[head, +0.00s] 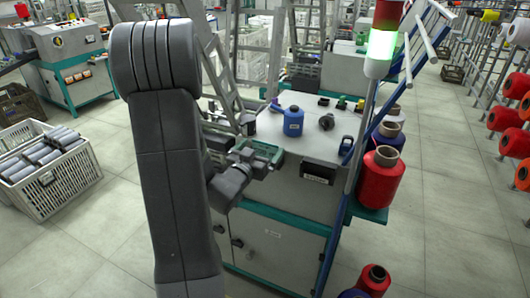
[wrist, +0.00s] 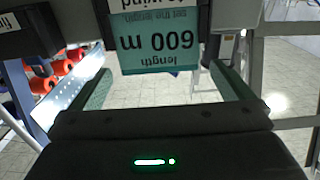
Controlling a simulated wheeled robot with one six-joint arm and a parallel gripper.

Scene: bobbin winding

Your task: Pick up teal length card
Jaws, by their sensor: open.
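The teal length card (wrist: 155,48) shows upside down in the wrist view, with "length 600 m" printed in black. My gripper (wrist: 161,72) is open, with one green finger on each side of the card's lower part in the picture. I cannot tell whether the card's edge lies between the fingertips or beyond them. In the head view my gripper (head: 262,156) is at the front left edge of the winding machine's top. I cannot make out the card there.
The winding machine (head: 285,187) carries a blue bottle (head: 293,121) and small dark parts on top. A signal lamp (head: 380,45) glows green on a post at its right. Red cones (head: 381,178) stand at its right side. A white crate (head: 75,185) of grey rolls stands on the left floor.

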